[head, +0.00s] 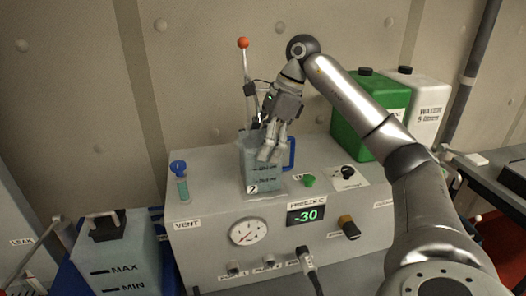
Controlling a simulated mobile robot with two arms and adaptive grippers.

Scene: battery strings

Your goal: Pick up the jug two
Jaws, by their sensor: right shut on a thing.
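The jug labelled 2 (252,172) is a clear blue-grey measuring jug with a blue handle (291,153). It appears upright on top of the grey freeze box (217,196), at the back middle. My right gripper (271,149) comes down from above and is shut on the jug, near its rim on the handle side. The fingers hide part of the jug's upper wall. I cannot tell whether the jug's base touches the box top. My left gripper is not in view.
A lever with an orange knob (243,43) stands just behind the jug. A blue-capped vial (180,180) is to the left. Green (364,125) and white (426,108) containers stand at right. A MAX/MIN container (117,258) is at lower left.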

